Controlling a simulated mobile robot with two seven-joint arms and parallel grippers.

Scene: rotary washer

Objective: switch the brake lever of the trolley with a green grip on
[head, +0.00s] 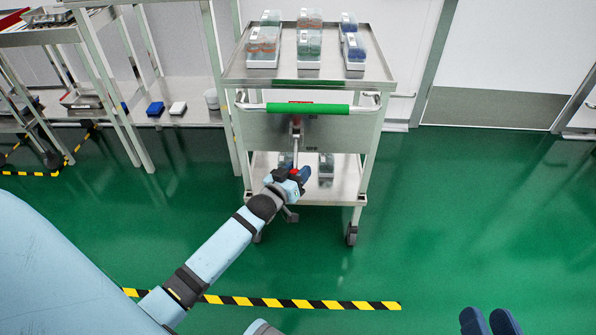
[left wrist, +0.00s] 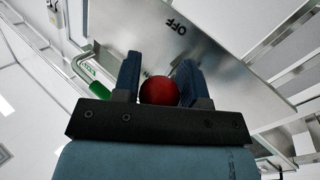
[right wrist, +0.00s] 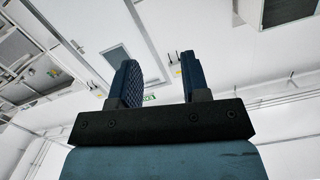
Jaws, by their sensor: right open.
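The trolley with a green grip (head: 310,108) stands ahead, its grip across the near side. Its brake lever (head: 295,145) hangs down below the grip from a pivot on the front panel. My left gripper (head: 292,175) is at the lever's lower end. In the left wrist view, the red knob (left wrist: 159,91) sits between the two fingers of my left gripper (left wrist: 159,80); I cannot tell whether they press on it. The word OFF (left wrist: 176,26) shows on the metal panel. My right gripper (head: 489,322) is open and empty at the bottom right, away from the trolley; it also shows in the right wrist view (right wrist: 163,80).
Several boxes of vials (head: 308,45) stand on the trolley's top shelf (head: 342,78). A white shelf rack (head: 95,75) stands at the left. Yellow-black tape (head: 275,302) marks the green floor in front. The floor right of the trolley is clear.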

